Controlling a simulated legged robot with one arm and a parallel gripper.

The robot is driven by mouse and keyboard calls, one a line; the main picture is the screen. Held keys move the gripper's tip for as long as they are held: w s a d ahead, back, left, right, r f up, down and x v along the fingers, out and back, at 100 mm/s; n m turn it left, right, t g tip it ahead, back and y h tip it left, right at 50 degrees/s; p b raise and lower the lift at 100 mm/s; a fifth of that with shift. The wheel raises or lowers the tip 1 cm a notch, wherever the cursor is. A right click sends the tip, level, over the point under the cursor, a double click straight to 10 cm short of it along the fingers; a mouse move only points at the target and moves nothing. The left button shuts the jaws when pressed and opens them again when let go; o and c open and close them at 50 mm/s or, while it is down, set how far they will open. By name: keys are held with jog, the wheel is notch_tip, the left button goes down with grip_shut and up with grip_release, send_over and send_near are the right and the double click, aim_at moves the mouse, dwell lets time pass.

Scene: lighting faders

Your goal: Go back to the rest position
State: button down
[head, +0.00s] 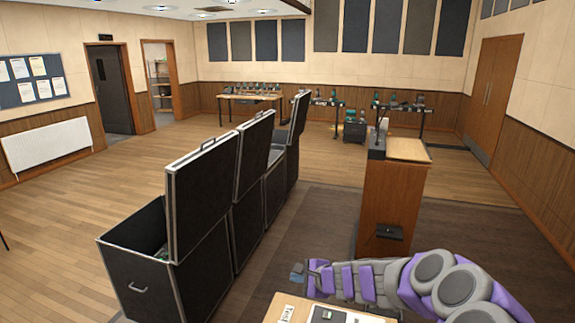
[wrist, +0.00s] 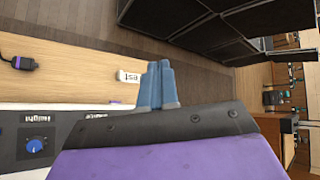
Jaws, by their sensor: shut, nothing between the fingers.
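My gripper (head: 297,272) is at the end of my purple and grey arm, low in the head view, above and just beyond the wooden desk top (head: 278,303). In the wrist view its two blue fingers (wrist: 157,85) are together, with nothing between them. The control panel (head: 327,317) is cut off by the bottom edge of the head view. Part of the panel is hidden behind my wrist.
A small white label (wrist: 130,77) lies on the desk beside the fingertips in the wrist view. A dark plug-like object (wrist: 22,62) is farther left. Open black flight cases (head: 195,200) stand to the left in the head view. A wooden lectern (head: 392,200) stands beyond my arm.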

jog(key=s+a+r+n+g+y+b, duration=0.1)
jog(key=s+a+r+n, duration=0.3)
jog(key=s, duration=0.2)
jog(key=s+a+r+n+g+y, duration=0.1)
jog(key=s+a+r+n+g, duration=0.15)
jog(key=s+r, duration=0.2)
jog(key=s+a+n+g+h+b, duration=0.15)
jog(key=s+n, duration=0.45)
jog(key=s, duration=0.7)
jog(key=s+d+f+n+g+h, duration=0.2)
jog(key=s+d+h, duration=0.2)
jog(key=s+d, duration=0.5)
jog(key=s+d+f+n+g+h+b, duration=0.1)
jog(key=s+d+f+g+h, duration=0.1)
jog(key=s+d, duration=0.7)
jog(key=s+f+h, duration=0.1)
jog(key=s+h, duration=0.1)
jog(key=s, duration=0.5)
jog(key=shift+n+g+b, duration=0.3)
jog(key=shift+n+g, duration=0.05)
jog(key=shift+g, duration=0.05)
jog(key=shift+w+d, duration=0.1)
